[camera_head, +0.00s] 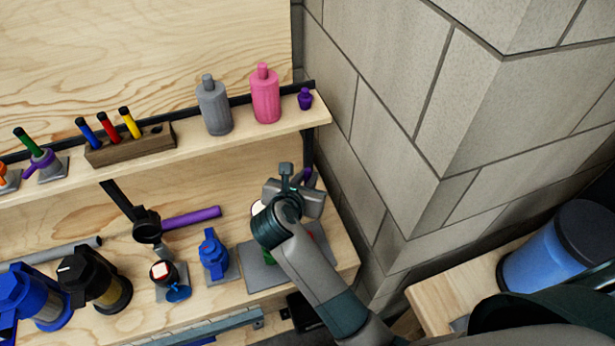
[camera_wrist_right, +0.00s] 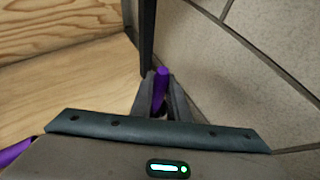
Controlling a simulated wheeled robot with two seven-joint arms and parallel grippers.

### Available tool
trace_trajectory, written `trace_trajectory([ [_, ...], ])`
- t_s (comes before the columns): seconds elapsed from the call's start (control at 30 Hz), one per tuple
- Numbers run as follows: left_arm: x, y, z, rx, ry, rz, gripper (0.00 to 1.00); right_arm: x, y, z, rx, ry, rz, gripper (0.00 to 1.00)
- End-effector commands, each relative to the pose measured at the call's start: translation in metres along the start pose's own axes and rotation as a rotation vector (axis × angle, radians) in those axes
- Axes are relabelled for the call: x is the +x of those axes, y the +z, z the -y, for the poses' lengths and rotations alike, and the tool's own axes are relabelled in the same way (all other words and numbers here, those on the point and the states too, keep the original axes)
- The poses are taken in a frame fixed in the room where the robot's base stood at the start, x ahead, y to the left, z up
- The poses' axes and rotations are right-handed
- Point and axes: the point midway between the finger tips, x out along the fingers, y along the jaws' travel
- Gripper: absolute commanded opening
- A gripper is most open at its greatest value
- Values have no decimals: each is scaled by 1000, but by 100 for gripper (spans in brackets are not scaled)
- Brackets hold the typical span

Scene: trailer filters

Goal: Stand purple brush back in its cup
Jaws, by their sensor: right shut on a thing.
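My right gripper (camera_head: 299,178) is at the right end of the lower bench, under the upper shelf and close to the block wall. It is shut on a slim purple thing (camera_head: 308,174), which I take to be the purple brush. In the right wrist view, the purple brush (camera_wrist_right: 161,84) stands up between the fingers (camera_wrist_right: 161,98). Its lower end is hidden. I cannot tell which thing is its cup; my gripper and arm cover part of the bench there. My left gripper is not in view.
The upper shelf (camera_head: 250,131) holds a grey bottle (camera_head: 214,107), a pink bottle (camera_head: 265,95), a small purple bottle (camera_head: 305,98) and a wooden pen block (camera_head: 132,146). A purple tube (camera_head: 190,218) and a blue fitting (camera_head: 213,254) are on the lower bench. The block wall (camera_head: 390,130) bounds the right.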

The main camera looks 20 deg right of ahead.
Motion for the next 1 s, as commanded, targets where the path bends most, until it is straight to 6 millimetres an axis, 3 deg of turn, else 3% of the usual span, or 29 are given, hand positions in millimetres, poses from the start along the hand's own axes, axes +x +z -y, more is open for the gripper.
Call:
trace_trajectory([
  [0.8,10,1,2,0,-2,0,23,6,-10,0,0,1,0,0],
  [0.83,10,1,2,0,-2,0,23,6,-10,0,0,1,0,17],
  [0.9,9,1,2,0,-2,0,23,6,-10,0,0,1,0,34],
  [1.0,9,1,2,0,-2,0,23,6,-10,0,0,0,0,36],
])
